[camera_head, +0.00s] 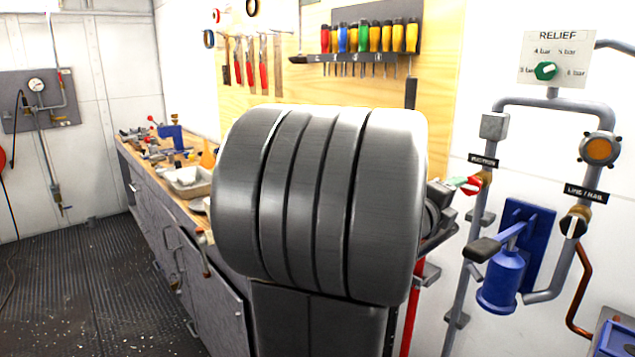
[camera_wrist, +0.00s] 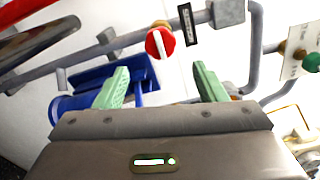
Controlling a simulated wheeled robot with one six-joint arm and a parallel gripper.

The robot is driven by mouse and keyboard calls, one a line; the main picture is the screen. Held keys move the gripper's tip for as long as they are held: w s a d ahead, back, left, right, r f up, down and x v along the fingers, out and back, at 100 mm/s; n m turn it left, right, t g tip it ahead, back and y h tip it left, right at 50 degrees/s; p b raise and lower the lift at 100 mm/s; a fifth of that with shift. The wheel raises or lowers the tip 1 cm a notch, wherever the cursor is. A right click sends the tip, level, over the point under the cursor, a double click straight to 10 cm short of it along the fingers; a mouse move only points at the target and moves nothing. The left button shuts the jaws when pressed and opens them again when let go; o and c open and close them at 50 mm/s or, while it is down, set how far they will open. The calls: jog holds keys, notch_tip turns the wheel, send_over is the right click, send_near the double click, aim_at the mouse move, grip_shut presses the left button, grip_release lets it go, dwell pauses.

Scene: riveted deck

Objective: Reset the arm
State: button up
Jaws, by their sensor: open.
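My gripper (camera_wrist: 160,88) shows in the wrist view with its two green fingers spread wide and nothing between them. Beyond the fingers are a round red knob with a white bar (camera_wrist: 160,42) and the blue hand pump (camera_wrist: 72,104), partly covered by the left finger. No contact between the fingers and these things is visible.
In the head view, the blue hand pump (camera_head: 500,281), pipes, a red handle (camera_head: 470,185), and the RELIEF plate (camera_head: 554,59) with a green knob stand at the right. A cluttered workbench (camera_head: 203,213) runs along the left. A screwdriver rack (camera_head: 365,57) hangs behind. The dark floor (camera_head: 80,280) at left is open.

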aim_at(469, 185)
jog(key=x, duration=0.9)
jog(key=shift+w+d, duration=0.2)
jog(key=shift+w+d+r+n+p, duration=0.25)
jog(key=shift+n+p, duration=0.15)
jog(key=shift+p, duration=0.25)
jog(key=shift+s+a+r+n+p, duration=0.1)
jog(key=shift+s+a+n+p, duration=0.05)
jog(key=shift+n+p, duration=1.55)
jog(key=shift+n, duration=0.5)
jog(key=n+p, duration=0.9)
jog(key=p, duration=0.2)
jog(key=shift+r+n+p, duration=0.15)
jog(key=shift+n+p, duration=0.15)
jog(key=shift+n, duration=0.1)
jog(key=n+p, duration=0.2)
jog(key=p, duration=0.1)
